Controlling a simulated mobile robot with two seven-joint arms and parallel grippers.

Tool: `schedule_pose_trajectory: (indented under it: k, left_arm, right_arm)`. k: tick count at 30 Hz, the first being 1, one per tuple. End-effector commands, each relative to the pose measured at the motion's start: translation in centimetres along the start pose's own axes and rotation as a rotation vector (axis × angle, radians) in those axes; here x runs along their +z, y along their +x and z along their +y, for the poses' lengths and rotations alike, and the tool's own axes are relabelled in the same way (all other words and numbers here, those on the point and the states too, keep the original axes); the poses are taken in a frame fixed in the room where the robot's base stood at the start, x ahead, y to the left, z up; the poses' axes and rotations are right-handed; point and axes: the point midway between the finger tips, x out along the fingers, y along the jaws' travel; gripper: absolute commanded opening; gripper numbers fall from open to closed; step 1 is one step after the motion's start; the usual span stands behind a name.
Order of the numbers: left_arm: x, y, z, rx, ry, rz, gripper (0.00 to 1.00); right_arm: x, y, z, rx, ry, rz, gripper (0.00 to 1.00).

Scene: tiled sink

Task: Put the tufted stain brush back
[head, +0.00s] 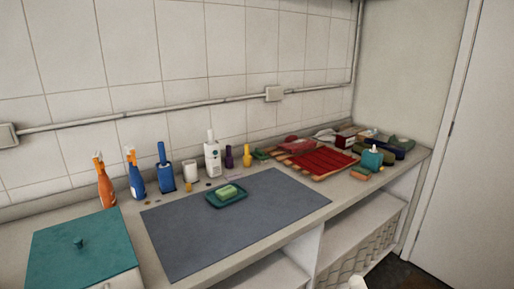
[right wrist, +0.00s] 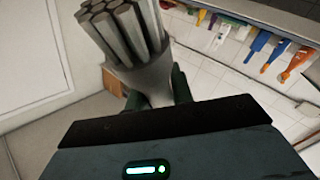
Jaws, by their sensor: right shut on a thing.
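The tufted stain brush (right wrist: 125,35) fills the upper left of the right wrist view. It has a grey flared body and a cluster of thick pale grey tufts. My right gripper (right wrist: 158,98) is shut on its narrow lower part; the dark fingers show on either side and the palm hides the end. The brush is held clear of the counter. My left gripper is in neither view.
A grey mat (head: 190,237) with a soap dish (head: 236,200) covers the counter's middle. Behind stand an orange spray bottle (head: 106,185), a blue container (head: 166,178) and a white bottle (head: 212,160). A teal-lidded box (head: 78,262) is left; a red rack (head: 325,160) is right.

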Motion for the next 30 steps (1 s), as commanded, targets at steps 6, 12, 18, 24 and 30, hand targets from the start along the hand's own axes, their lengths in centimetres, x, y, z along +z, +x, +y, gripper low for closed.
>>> schedule_pose_trajectory:
  k: [6,12,18,24,30]
  left_arm:
    - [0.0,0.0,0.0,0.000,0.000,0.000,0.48]
    - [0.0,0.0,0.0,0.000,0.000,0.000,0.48]
    - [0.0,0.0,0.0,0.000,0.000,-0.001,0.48]
    - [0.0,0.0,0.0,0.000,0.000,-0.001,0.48]
    - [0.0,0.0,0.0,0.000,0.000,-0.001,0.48]
  right_arm:
    - [0.5,-2.6,-0.5,-0.011,0.001,0.007,0.00]
    - [0.4,-2.8,-0.5,-0.012,0.001,0.010,0.00]
    - [0.5,-2.7,-0.5,-0.011,0.003,0.009,0.00]
    - [0.5,-2.7,-0.5,-0.011,0.003,0.009,0.00]
    - [0.5,-2.7,-0.5,-0.011,0.003,0.009,0.00]
